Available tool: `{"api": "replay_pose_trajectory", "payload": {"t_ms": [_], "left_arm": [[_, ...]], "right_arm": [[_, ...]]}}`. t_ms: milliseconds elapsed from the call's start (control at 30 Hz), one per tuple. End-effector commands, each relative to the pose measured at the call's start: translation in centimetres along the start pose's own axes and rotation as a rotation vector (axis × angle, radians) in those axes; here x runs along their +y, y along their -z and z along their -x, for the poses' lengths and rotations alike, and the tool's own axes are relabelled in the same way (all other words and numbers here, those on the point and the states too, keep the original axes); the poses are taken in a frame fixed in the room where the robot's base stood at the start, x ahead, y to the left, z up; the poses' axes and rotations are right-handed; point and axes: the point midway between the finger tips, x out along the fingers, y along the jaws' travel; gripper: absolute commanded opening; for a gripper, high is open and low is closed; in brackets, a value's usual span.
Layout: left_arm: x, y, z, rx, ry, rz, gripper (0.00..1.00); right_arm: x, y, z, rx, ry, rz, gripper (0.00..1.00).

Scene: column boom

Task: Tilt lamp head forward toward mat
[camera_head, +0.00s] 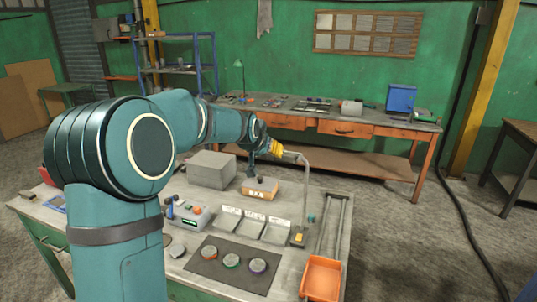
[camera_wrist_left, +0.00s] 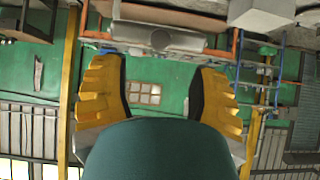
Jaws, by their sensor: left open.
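The lamp's thin grey column (camera_head: 305,195) rises from a yellow-marked base on the workbench and bends left at the top. The lamp head (camera_head: 290,154) is at the end of this bend, small and partly hidden by my left gripper (camera_head: 277,148). In the left wrist view, the yellow fingers of my left gripper (camera_wrist_left: 157,95) are spread with nothing between them. A pale grey cylinder (camera_wrist_left: 170,39), which looks like part of the lamp, lies across just beyond the fingertips. The dark mat (camera_head: 225,281) lies at the bench front with three round pucks on it. My right gripper is out of view.
A metal rail frame (camera_head: 346,222) lies right of the column. My left arm hides the bench's left part.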

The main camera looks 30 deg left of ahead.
Motion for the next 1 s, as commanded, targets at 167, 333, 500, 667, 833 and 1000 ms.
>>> {"api": "replay_pose_trajectory", "payload": {"t_ms": [167, 333, 500, 667, 833, 1000], "left_arm": [[0.1, 0.1, 2.5, 0.002, -0.003, 0.0, 0.6], [0.0, 0.0, 3.5, 0.001, -0.001, 0.0, 0.6], [0.0, 0.0, 3.6, 0.0, 0.0, 0.001, 0.6], [0.0, 0.0, 3.6, 0.0, 0.0, 0.001, 0.6], [0.0, 0.0, 3.6, 0.0, 0.0, 0.001, 0.6], [0.5, -0.7, 3.0, -0.009, -0.005, -0.003, 0.6]], "right_arm": [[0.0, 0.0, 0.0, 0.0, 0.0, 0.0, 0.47], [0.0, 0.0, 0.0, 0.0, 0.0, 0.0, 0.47], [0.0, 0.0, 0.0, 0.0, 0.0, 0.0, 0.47], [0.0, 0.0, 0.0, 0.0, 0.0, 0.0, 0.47], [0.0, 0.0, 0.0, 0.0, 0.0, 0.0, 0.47], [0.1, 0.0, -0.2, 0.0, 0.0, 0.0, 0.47]]}}
